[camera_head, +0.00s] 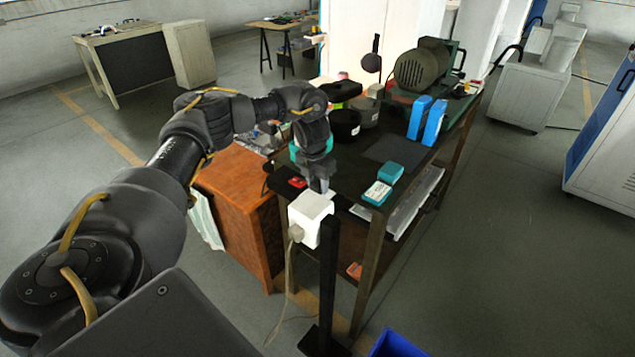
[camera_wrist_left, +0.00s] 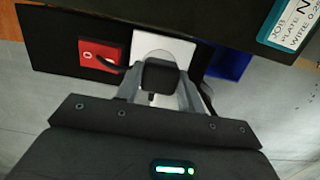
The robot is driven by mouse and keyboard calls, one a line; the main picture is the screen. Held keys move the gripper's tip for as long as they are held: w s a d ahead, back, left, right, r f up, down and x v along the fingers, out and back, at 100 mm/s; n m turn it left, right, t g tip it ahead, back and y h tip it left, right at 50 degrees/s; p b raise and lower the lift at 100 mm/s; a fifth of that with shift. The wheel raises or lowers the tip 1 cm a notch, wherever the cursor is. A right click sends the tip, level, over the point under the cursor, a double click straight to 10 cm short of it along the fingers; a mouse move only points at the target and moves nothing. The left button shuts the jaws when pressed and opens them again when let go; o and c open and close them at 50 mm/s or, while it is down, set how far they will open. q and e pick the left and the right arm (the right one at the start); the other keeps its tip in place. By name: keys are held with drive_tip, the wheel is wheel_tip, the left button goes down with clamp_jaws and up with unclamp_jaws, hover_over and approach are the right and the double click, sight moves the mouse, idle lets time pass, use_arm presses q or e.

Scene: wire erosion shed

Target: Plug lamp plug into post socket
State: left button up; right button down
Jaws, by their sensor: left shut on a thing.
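My left gripper (camera_head: 320,187) points down just above the white post socket box (camera_head: 309,217), which is fixed on a black post (camera_head: 327,275). In the left wrist view the gripper (camera_wrist_left: 157,97) is shut on a dark block (camera_wrist_left: 159,74), which looks like the lamp plug. The white socket box (camera_wrist_left: 165,46) lies just beyond it there. Whether plug and socket touch cannot be told. A pale plug (camera_head: 296,233) with a hanging cord sits at the box's left side. My right gripper is not in view.
A wooden cabinet (camera_head: 240,210) is at left. A blue bin (camera_head: 395,345) is on the floor.

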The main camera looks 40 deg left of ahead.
sight(315, 185)
use_arm(q)
drive_tip(key=shift+f+b, duration=0.35)
drive_tip(key=shift+f, duration=0.3)
drive_tip(key=o, duration=1)
drive_tip(key=shift+r, duration=0.3)
drive_tip(key=r, duration=0.3)
drive_tip(key=s+r, duration=0.1)
drive_tip(key=r, duration=0.6)
drive_tip(key=shift+s+r, duration=0.1)
drive_tip(key=shift+s, duration=0.1)
